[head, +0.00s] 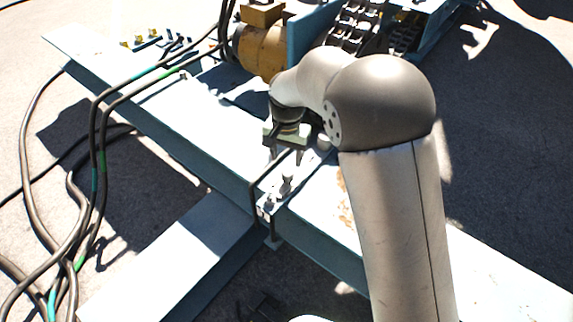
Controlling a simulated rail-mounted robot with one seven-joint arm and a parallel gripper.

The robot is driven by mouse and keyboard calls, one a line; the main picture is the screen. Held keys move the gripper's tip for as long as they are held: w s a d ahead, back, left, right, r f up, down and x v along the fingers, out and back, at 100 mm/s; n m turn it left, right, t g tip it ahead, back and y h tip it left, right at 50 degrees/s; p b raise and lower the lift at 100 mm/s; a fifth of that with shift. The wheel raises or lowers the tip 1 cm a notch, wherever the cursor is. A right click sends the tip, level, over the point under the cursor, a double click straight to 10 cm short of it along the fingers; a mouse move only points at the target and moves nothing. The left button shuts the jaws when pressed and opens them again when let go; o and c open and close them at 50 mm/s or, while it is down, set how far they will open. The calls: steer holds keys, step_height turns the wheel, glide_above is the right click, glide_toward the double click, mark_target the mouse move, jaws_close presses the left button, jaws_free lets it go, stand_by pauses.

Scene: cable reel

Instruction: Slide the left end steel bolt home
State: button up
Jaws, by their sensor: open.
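My gripper (285,153) hangs at the end of my arm over the pale steel beam, near the middle of the head view. Its fingers point down and look apart, with nothing visible between them. Small steel bolt-like parts (286,185) stand on the beam just below and in front of the fingers. Another small metal part (267,205) sits at the beam's near edge beside a dark bent bar. I cannot tell which of these is the left end steel bolt. My arm hides the beam to the right of the gripper.
The long pale beam (120,72) runs from upper left to lower right. A yellow-brown motor (262,50) and blue frame (312,30) stand behind the gripper. Dark cables (93,150) loop over the left side. A lower beam (165,262) lies at the front.

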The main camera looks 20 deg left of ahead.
step_height(320, 180, up, 9)
steer(key=p, duration=0.1)
steer(key=shift+p, duration=0.35)
steer(key=shift+f, duration=0.1)
steer(key=s+d+r+p, duration=0.3)
steer(key=d+r+p, duration=0.3)
steer(key=d+r, duration=0.35)
steer(key=s+d+r+p, duration=0.3)
steer(key=d+r+p, duration=0.45)
steer(key=d, duration=0.25)
steer(key=s+d+r+p, duration=0.3)
steer(key=s+d, duration=0.3)
steer(key=s, duration=0.2)
steer(key=s+d+r+p, duration=0.4)
steer(key=s+d+p, duration=0.1)
steer(key=s+d, duration=0.2)
steer(key=shift+s+d+r+n+p, duration=0.15)
steer(key=shift+s+d+n+p, duration=0.15)
steer(key=shift+s+p, duration=0.1)
